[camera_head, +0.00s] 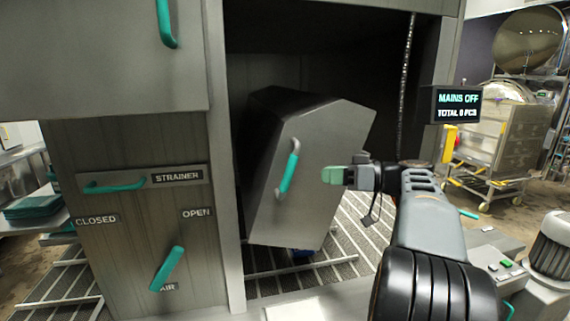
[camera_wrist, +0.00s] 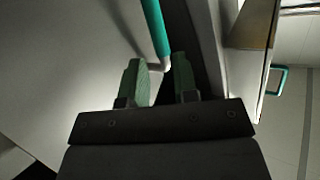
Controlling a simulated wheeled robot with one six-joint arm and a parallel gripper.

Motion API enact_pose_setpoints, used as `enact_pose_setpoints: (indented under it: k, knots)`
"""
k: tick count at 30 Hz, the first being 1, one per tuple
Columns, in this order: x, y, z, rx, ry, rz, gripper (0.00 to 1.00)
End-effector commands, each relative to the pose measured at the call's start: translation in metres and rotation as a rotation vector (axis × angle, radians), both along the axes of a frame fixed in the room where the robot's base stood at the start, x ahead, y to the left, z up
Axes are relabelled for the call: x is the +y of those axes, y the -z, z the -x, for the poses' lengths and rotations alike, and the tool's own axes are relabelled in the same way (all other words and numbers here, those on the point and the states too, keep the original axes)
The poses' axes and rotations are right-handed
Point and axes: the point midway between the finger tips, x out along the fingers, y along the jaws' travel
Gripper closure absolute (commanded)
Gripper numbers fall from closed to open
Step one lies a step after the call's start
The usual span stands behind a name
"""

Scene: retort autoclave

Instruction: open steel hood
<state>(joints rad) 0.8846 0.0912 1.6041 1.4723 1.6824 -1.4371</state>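The steel hood (camera_head: 318,160) is a grey angular box in the dark opening of the machine, tilted, with a steel grille below it. Its teal bar handle (camera_head: 289,172) is on its front face, on slanted grey mounts. My gripper (camera_head: 326,175) is just right of the handle in the head view, apart from it in the picture. In the wrist view my green fingers (camera_wrist: 160,75) are spread with a gap between them. The handle (camera_wrist: 155,27) shows ahead of that gap, its lower grey mount near the fingertips. I cannot tell whether they touch.
Left of the opening are a strainer drawer (camera_head: 140,181) and a teal air lever (camera_head: 167,268) between CLOSED and OPEN labels. A chain (camera_head: 404,80) hangs behind my arm. A display (camera_head: 457,104) reads MAINS OFF. A control box (camera_head: 497,262) stands at lower right.

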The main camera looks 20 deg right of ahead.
Motion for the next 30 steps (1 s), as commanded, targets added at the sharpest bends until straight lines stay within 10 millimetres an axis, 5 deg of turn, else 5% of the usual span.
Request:
enact_pose_setpoints:
  k: [5,21,30]
  knots:
    - [-0.014,-0.016,-0.002,-0.126,0.009,0.009,0.73]
    - [0.055,-0.018,-0.069,-0.131,0.008,0.009,0.73]
    - [0.075,-0.017,-0.088,-0.131,0.010,0.010,0.73]
